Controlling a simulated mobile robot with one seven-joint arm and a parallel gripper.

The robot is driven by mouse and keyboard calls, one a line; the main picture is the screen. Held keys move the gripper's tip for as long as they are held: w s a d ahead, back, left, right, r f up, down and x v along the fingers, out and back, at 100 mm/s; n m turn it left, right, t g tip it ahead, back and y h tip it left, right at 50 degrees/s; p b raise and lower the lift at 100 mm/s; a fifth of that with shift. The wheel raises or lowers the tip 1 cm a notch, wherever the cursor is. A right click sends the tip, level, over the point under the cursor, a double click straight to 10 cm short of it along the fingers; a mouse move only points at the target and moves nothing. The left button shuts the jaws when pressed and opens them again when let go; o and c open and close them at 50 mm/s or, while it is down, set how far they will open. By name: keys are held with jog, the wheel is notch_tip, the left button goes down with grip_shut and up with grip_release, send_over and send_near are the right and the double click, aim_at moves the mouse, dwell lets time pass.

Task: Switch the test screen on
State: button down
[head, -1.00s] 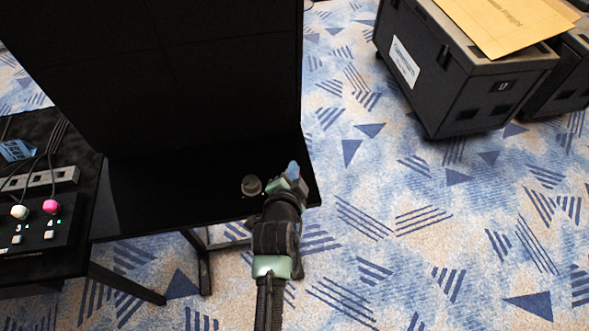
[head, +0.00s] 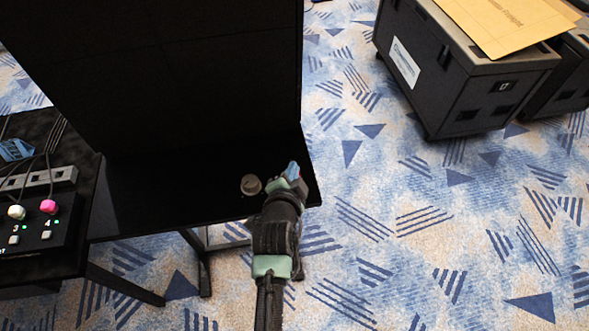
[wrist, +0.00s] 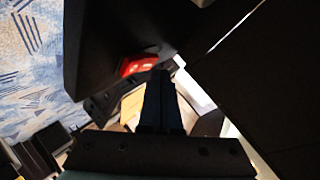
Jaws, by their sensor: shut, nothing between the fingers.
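The black screen (head: 225,80) stands upright on a dark shelf in the head view and looks dark. A red rocker switch (wrist: 138,66) shows in the wrist view on a dark panel edge. My gripper (head: 292,170) is by the screen's lower right corner, over the shelf's right end. In the wrist view its shut fingers (wrist: 161,76) are empty, with their tips just right of the switch. I cannot tell whether they touch it. The switch is hidden in the head view.
A round dark knob (head: 251,185) is on the shelf, left of my gripper. A control box (head: 40,240) with white and pink knobs lies on the left table. A black flight case (head: 465,90) stands at right. Carpet right of the shelf is clear.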

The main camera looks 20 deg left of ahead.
jog(key=shift+w+f+b, duration=0.1)
jog(key=shift+f+b, duration=0.3)
jog(key=shift+b, duration=0.1)
dwell(0.4)
jog(key=shift+r, duration=0.15)
jog(key=shift+s+d+r+p, duration=0.1)
jog(key=shift+s+r+p, duration=0.1)
jog(key=shift+r+p, duration=0.6)
jog(key=r+p, duration=0.1)
jog(key=s+r+p, duration=0.1)
jog(key=r+p, duration=0.1)
jog(key=d+r+p, duration=0.1)
jog(key=p, duration=0.1)
jog(key=shift+s+r, duration=0.15)
jog(key=shift+r, duration=0.1)
dwell(0.5)
